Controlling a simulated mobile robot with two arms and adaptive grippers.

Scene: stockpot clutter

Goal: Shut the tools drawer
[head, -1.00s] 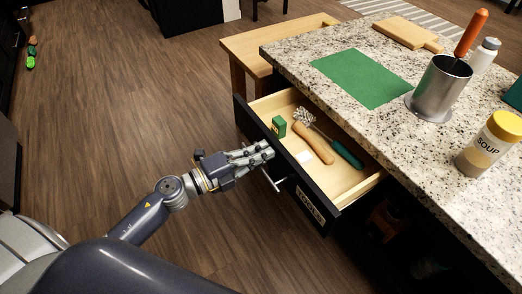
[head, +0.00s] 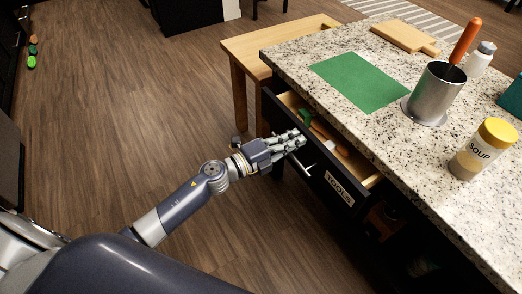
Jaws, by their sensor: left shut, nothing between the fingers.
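The tools drawer (head: 322,172) has a black front with a white TOOLS label (head: 339,188) and a bar handle (head: 306,168). It is partly open, with a narrow strip of its light wooden inside showing under the counter edge. My right gripper is not in view.
A wooden table (head: 250,47) stands behind.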

